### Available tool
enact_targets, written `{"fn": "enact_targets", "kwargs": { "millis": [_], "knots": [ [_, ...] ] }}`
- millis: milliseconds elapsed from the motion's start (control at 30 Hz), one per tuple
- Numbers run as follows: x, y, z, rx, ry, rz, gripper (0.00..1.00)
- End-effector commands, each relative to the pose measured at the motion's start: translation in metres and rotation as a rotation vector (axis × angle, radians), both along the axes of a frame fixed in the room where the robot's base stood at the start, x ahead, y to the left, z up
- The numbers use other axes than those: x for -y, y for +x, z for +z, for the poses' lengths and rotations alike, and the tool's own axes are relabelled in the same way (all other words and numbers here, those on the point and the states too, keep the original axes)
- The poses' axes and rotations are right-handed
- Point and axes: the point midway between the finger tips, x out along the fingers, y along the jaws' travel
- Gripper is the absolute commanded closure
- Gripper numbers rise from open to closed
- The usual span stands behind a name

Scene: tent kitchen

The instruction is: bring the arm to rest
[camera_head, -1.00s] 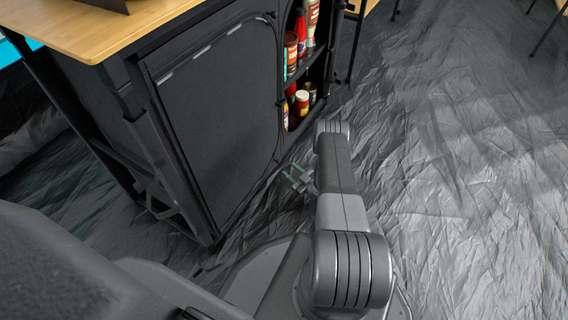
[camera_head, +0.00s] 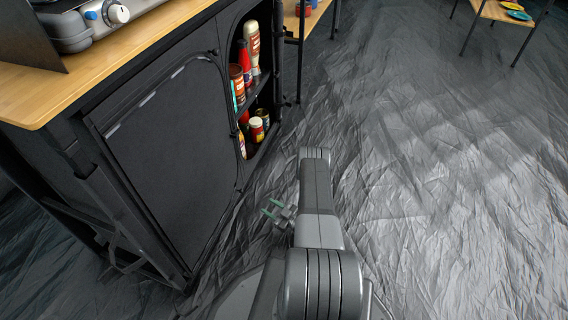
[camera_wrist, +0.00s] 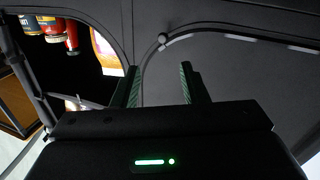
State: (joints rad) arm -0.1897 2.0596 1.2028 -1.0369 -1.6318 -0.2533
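My arm is folded low in front of my body in the head view. My gripper (camera_head: 272,210) is to the left of the forearm, above the grey floor and apart from the black cabinet (camera_head: 165,150). In the wrist view my gripper (camera_wrist: 160,84) has its two green-lined fingers apart, with nothing between them. Beyond the fingers, the wrist view shows the cabinet's dark fabric front (camera_wrist: 235,75) and its open shelf.
Bottles and cans (camera_head: 246,70) stand on the cabinet's open shelves. A stove (camera_head: 85,22) sits on the wooden top (camera_head: 45,90). A low table (camera_head: 495,10) with plates stands at the far right. The wrinkled floor (camera_head: 440,170) on the right is clear.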

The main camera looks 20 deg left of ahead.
Motion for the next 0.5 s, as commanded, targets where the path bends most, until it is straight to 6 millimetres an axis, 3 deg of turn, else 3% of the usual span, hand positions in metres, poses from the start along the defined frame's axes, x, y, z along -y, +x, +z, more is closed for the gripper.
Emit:
{"fn": "enact_targets", "kwargs": {
  "millis": [167, 500],
  "knots": [
    [-0.016, 0.005, 0.0, 0.002, 0.0, 0.005, 0.6],
    [-0.072, 0.024, -0.003, 0.003, 0.0, 0.006, 0.6]
  ]
}}
